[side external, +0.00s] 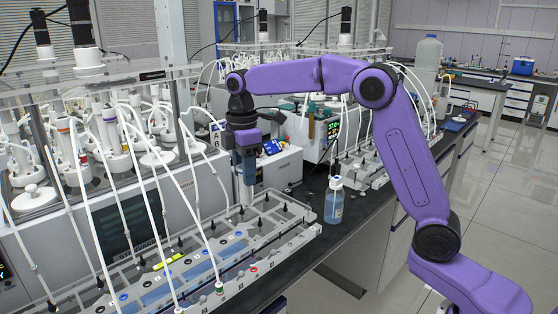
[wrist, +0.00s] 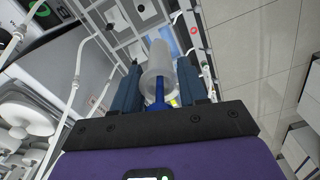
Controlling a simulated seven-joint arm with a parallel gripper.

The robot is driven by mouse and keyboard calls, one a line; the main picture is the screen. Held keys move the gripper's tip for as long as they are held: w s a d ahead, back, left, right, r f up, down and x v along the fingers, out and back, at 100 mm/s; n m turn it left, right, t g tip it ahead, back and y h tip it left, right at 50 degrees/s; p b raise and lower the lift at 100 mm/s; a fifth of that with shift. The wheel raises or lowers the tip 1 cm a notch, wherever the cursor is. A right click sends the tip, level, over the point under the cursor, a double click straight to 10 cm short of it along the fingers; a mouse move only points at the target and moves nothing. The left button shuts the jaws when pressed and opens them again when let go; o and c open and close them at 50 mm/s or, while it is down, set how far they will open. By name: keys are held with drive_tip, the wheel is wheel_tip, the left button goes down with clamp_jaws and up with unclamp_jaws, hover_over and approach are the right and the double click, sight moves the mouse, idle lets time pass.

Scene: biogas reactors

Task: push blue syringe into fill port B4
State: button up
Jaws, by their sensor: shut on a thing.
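My gripper (side external: 247,178) points down above the far right part of the port rack (side external: 292,232). In the wrist view my gripper (wrist: 158,80) has its two dark blue-grey fingers on either side of the syringe (wrist: 158,58), with a pale translucent barrel and a blue rod. It is shut on this syringe, which extends away from the wrist towards the rack. The syringe tip and any port under it are hidden by the barrel. The rack has rows of ports, some with blue, black or red rings. I cannot tell which port is B4.
A bottle of bluish liquid (side external: 334,202) stands on the black bench just right of the rack. White tubes (side external: 137,170) rise from the rack to the reactors at left. A yellow-green item (side external: 168,261) lies on the rack. The bench's front edge is at right.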

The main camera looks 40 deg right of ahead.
wheel_tip(320, 180, down, 6)
drive_tip(key=w+a, duration=0.1)
drive_tip(key=a, duration=0.1)
drive_tip(key=shift+w, duration=0.25)
idle(0.3)
drive_tip(key=shift+f, duration=1.05)
idle(2.5)
idle(0.3)
drive_tip(key=o, duration=1.1)
drive_tip(key=shift+c, duration=0.2)
drive_tip(key=shift+r, duration=0.1)
wheel_tip(320, 180, up, 17)
drive_tip(key=shift+r, duration=0.1)
